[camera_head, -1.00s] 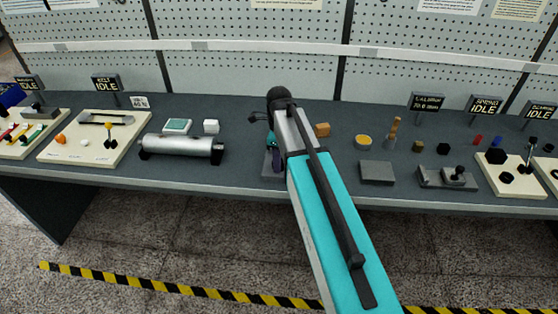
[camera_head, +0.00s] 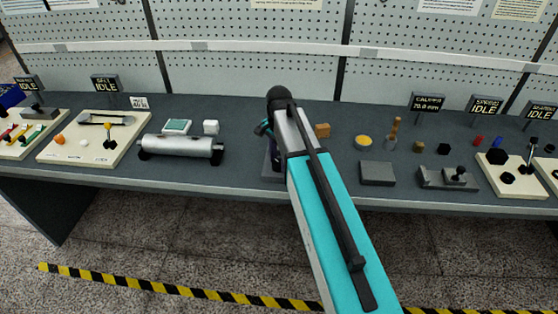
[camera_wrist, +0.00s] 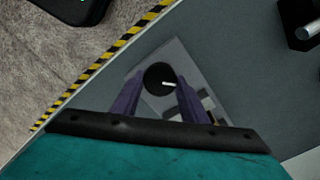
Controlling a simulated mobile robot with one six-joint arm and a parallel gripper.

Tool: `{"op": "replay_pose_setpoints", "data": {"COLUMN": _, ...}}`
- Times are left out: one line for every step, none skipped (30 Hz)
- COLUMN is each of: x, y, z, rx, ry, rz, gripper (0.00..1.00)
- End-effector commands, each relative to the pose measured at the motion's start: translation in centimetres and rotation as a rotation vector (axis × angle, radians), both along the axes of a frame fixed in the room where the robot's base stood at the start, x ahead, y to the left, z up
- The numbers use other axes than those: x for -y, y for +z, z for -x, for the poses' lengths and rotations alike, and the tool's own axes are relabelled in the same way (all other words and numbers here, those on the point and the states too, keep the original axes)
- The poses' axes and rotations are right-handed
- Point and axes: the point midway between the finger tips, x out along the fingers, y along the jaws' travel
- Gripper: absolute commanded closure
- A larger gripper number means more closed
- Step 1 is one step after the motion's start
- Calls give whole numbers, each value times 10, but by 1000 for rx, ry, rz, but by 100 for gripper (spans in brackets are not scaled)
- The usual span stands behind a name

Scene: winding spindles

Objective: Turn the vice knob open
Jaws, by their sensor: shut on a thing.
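In the wrist view the vice knob (camera_wrist: 158,77) is a round black disc with a white mark line pointing right. It sits on a light grey vice base (camera_wrist: 178,52). My gripper (camera_wrist: 159,82) has its two purple fingers on either side of the knob, shut on it. Grey and white blocks of the vice (camera_wrist: 207,103) show beside the right finger, partly covered by it. In the head view my arm hides most of the vice and the knob; only a dark sliver shows left of the arm.
A silver cylinder (camera_head: 180,146) lies left of my arm on the dark bench. Right of it are an orange block (camera_head: 322,130), a yellow-topped round dish (camera_head: 363,142) and a grey block (camera_head: 377,173). Displays stand along the back. Bare bench lies between cylinder and arm.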

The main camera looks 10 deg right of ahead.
Motion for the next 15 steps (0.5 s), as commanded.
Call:
{"op": "replay_pose_setpoints", "data": {"x": -3, "y": 0, "z": 0, "rx": 0, "ry": 43, "rz": -5, "gripper": 83}}
{"op": "replay_pose_setpoints", "data": {"x": -3, "y": 0, "z": 0, "rx": 0, "ry": 70, "rz": -5, "gripper": 83}}
{"op": "replay_pose_setpoints", "data": {"x": -3, "y": 0, "z": 0, "rx": 0, "ry": 107, "rz": -5, "gripper": 83}}
{"op": "replay_pose_setpoints", "data": {"x": -3, "y": 0, "z": 0, "rx": 0, "ry": 134, "rz": -5, "gripper": 83}}
{"op": "replay_pose_setpoints", "data": {"x": -3, "y": 0, "z": 0, "rx": 0, "ry": 161, "rz": -5, "gripper": 83}}
{"op": "replay_pose_setpoints", "data": {"x": -3, "y": 0, "z": 0, "rx": 1, "ry": 197, "rz": -6, "gripper": 83}}
{"op": "replay_pose_setpoints", "data": {"x": -3, "y": 0, "z": 0, "rx": 1, "ry": 224, "rz": -6, "gripper": 83}}
{"op": "replay_pose_setpoints", "data": {"x": -3, "y": 0, "z": 0, "rx": 1, "ry": 252, "rz": -6, "gripper": 83}}
{"op": "replay_pose_setpoints", "data": {"x": -3, "y": 0, "z": 0, "rx": 1, "ry": 288, "rz": -6, "gripper": 83}}
{"op": "replay_pose_setpoints", "data": {"x": -3, "y": 0, "z": 0, "rx": 1, "ry": 315, "rz": -6, "gripper": 83}}
{"op": "replay_pose_setpoints", "data": {"x": -3, "y": 0, "z": 0, "rx": 1, "ry": 343, "rz": -6, "gripper": 83}}
{"op": "replay_pose_setpoints", "data": {"x": -3, "y": 0, "z": 0, "rx": 1, "ry": 379, "rz": -6, "gripper": 83}}
{"op": "replay_pose_setpoints", "data": {"x": -3, "y": 0, "z": 0, "rx": 1, "ry": 406, "rz": -6, "gripper": 83}}
{"op": "replay_pose_setpoints", "data": {"x": -3, "y": 0, "z": 0, "rx": 1, "ry": 433, "rz": -6, "gripper": 83}}
{"op": "replay_pose_setpoints", "data": {"x": -3, "y": 0, "z": 0, "rx": 1, "ry": 469, "rz": -6, "gripper": 83}}
